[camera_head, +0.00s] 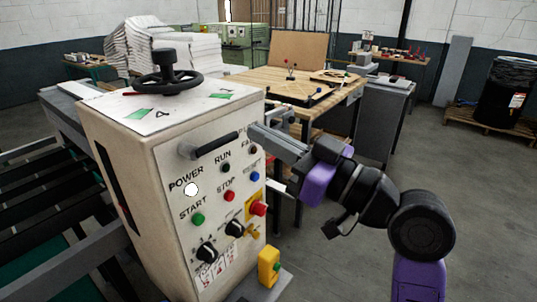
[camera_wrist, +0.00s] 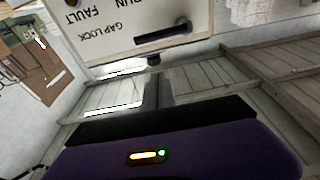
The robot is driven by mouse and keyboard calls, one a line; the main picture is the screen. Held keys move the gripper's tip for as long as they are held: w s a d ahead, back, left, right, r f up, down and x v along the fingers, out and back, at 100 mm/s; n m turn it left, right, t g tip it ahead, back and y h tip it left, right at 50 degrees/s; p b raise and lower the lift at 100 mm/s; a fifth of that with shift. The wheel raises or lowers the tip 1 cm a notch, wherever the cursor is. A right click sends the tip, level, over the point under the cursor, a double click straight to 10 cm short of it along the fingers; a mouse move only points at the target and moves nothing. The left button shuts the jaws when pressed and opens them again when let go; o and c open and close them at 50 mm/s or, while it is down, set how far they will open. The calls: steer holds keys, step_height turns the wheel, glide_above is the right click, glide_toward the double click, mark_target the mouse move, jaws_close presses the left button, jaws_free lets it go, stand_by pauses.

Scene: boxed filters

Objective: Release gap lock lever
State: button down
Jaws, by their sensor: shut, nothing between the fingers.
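The gap lock lever is a black bar (camera_head: 215,144) across the upper part of the white control panel, tilted up to the right. In the wrist view the lever (camera_wrist: 162,35) shows upside down beside the printed GAP LOCK label (camera_wrist: 100,29). My gripper (camera_head: 254,131) is just right of the lever's right end, in front of the panel's upper right, and covers part of the lettering. In the wrist view my gripper's fingertips (camera_wrist: 154,62) are together and empty, close to the panel edge and apart from the lever; exact depth is unclear.
A black handwheel (camera_head: 167,78) stands on the machine's top. Below the lever are buttons, knobs and a red switch (camera_head: 257,207). A yellow box (camera_head: 268,267) sits at the lower right. A wooden table (camera_head: 283,91) stands behind my arm.

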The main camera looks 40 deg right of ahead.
steer(key=shift+w+a+b, duration=0.15)
steer(key=shift+w+b, duration=0.2)
steer(key=shift+b, duration=2.1)
step_height(320, 180, up, 2)
steer(key=p, duration=0.3)
glide_above(231, 136)
steer(key=s, duration=0.2)
steer(key=shift+a+f, duration=0.25)
steer(key=shift+f, duration=0.8)
steer(key=shift+a+f, duration=0.2)
steer(key=shift+f, duration=0.8)
